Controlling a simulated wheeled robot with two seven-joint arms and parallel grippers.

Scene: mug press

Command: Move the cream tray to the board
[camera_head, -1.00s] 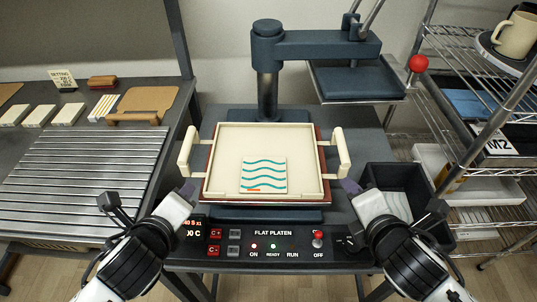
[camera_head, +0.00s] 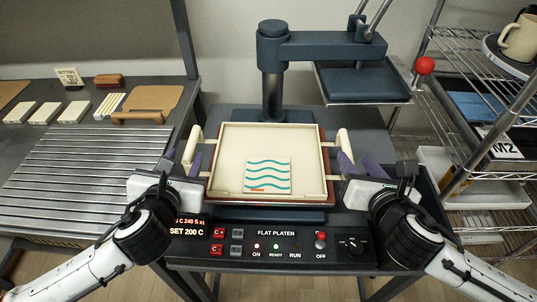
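The cream tray (camera_head: 228,133) sits flat on the press's lower platen, with a handle on its left and right sides. A white tile with teal wavy lines (camera_head: 267,175) lies in it. My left gripper (camera_head: 183,163) is at the tray's left handle, its purple fingers spread. My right gripper (camera_head: 361,167) is at the right handle, also with spread fingers. Whether either touches a handle I cannot tell. A tan board (camera_head: 160,96) lies on the left bench, with a wooden-handled piece at its front edge.
A slatted metal surface (camera_head: 85,170) covers the left bench's front. The press's upper plate (camera_head: 362,82) is swung back right, leaving the tray uncovered. A control panel (camera_head: 275,245) lies in front. A wire shelf (camera_head: 480,105) and a dark bin (camera_head: 425,190) stand at right.

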